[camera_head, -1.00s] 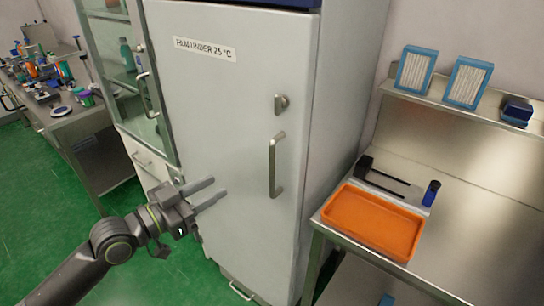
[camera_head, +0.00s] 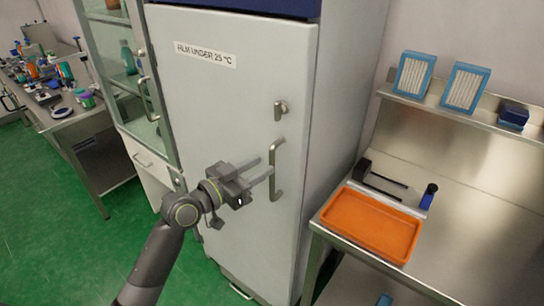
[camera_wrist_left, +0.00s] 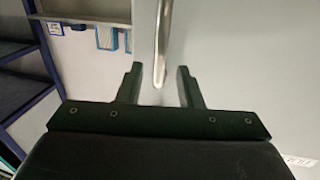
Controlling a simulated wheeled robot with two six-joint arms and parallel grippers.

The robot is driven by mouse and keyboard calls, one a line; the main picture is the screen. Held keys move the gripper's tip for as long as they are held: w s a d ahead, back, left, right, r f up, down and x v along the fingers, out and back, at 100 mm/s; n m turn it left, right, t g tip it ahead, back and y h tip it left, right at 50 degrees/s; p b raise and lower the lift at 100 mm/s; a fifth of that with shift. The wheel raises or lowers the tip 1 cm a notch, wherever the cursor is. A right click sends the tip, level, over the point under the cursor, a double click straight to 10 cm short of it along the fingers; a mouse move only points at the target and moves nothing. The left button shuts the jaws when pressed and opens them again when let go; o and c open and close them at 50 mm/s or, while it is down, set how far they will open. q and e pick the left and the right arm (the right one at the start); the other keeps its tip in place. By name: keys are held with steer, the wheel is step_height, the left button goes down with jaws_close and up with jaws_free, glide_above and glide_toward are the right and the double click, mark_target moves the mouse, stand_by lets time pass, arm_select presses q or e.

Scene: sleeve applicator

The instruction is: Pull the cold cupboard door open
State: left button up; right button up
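The cold cupboard door (camera_head: 220,110) is a tall pale grey panel with a "FILM UNDER 25 °C" label, and it looks shut. Its vertical bar handle (camera_head: 278,170) is on the right side, below a small lock (camera_head: 281,108). My left gripper (camera_head: 262,174) is open, with its fingertips close to the handle in the head view. In the left wrist view, the handle (camera_wrist_left: 161,45) stands between the open left gripper fingers (camera_wrist_left: 160,85), nearer the left one, with its lower end around fingertip level. Neither finger visibly grips it. My right gripper is in neither view.
A steel bench (camera_head: 470,230) with an orange tray (camera_head: 371,224) stands right of the cupboard. A glass-fronted cabinet (camera_head: 125,60) stands at the left, with a cluttered table (camera_head: 70,122) beyond it. Green floor (camera_head: 60,230) is clear at front left.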

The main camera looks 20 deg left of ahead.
mark_target(270, 162)
arm_select(q)
steer(key=shift+p+x, duration=0.4)
steer(key=shift+x, duration=1.95)
jaws_close()
